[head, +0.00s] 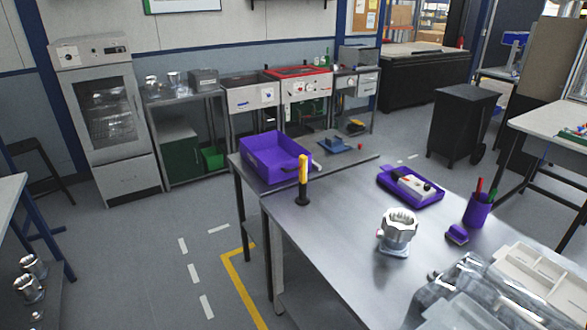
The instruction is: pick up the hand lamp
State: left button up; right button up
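What looks like the hand lamp (303,182), yellow above and black below, stands upright on the metal workbench (325,228), near its left edge. It is just in front of the purple bin (272,165) and overlaps the bin's right end in the picture. Nothing is seen touching the lamp. Neither of my grippers shows in the head view.
A machined metal housing (398,228) stands right of the lamp. Clear wrapping (465,285) lies front right. The bench around the lamp is mostly bare.

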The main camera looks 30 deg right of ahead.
aim_at(302, 199)
jog(key=i+z, duration=0.15)
jog(key=i, duration=0.35)
jog(key=i+j+z, duration=0.15)
jog(key=i, duration=0.4)
jog(key=i+j+z, duration=0.1)
jog(key=i, duration=0.4)
jog(key=i+j+z, duration=0.15)
jog(key=i+z, duration=0.2)
jog(key=i+j+z, duration=0.2)
jog(key=z, duration=0.15)
jog(key=i+j+z, duration=0.35)
